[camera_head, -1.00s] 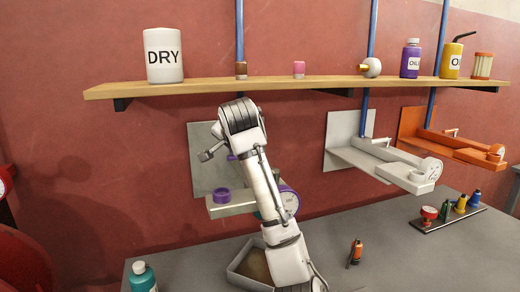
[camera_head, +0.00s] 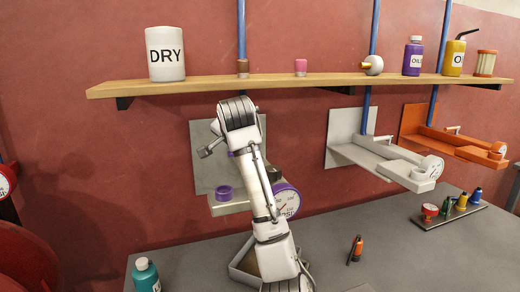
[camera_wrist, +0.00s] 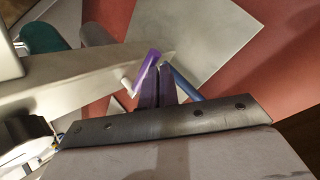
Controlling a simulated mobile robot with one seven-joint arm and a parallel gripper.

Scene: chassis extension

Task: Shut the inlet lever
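The inlet lever looks to be the purple bar on a pale stub in the wrist view (camera_wrist: 145,72), standing tilted beside the pale body of the leftmost wall unit. My gripper (camera_wrist: 160,72) shows as two dark purplish fingers side by side with almost no gap. Their tips are just right of the lever, very close to it; I cannot tell if they touch. In the head view my arm hides the gripper. A bit of purple, perhaps the lever (camera_head: 231,154), shows left of the arm. The unit has a grey back plate (camera_head: 205,176), purple cup (camera_head: 223,193) and purple-rimmed gauge (camera_head: 288,204).
A wooden shelf (camera_head: 300,83) with bottles runs above the arm. A grey unit (camera_head: 345,140) and an orange unit (camera_head: 415,125) hang to the right. Below, the bench (camera_head: 340,232) carries a tray, a teal bottle (camera_head: 144,275) and a small orange bottle (camera_head: 356,248).

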